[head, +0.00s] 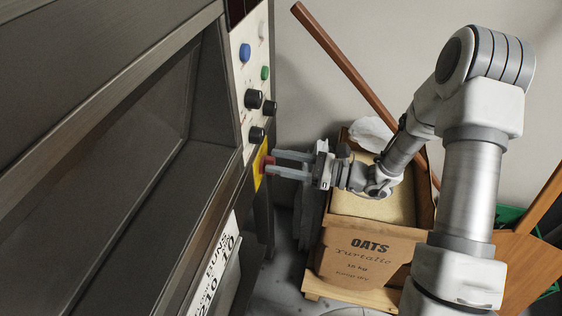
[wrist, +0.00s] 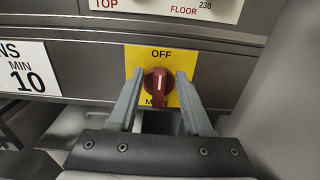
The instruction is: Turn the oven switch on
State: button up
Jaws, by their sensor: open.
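The oven switch (wrist: 158,84) is a dark red rotary knob on a yellow plate (wrist: 133,57) marked OFF at the top and MAIN, partly hidden, at the bottom. Its white pointer line is close to upright, toward OFF. In the head view the red knob (head: 269,161) shows small on the yellow plate (head: 258,169), on the oven's control panel edge. My gripper (wrist: 158,80) is open, with one finger on each side of the knob. In the head view my gripper (head: 273,162) reaches it from the right. I cannot tell whether the fingers touch the knob.
Black knobs (head: 254,98), a blue button (head: 245,53) and a green button (head: 265,72) sit above the switch. A label reading MIN 10 (wrist: 30,68) is to the left. An oats box (head: 364,258) stands below my arm, with a wooden pole (head: 345,66) leaning behind.

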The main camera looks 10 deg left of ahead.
jog(key=shift+c, duration=0.2)
grip_shut()
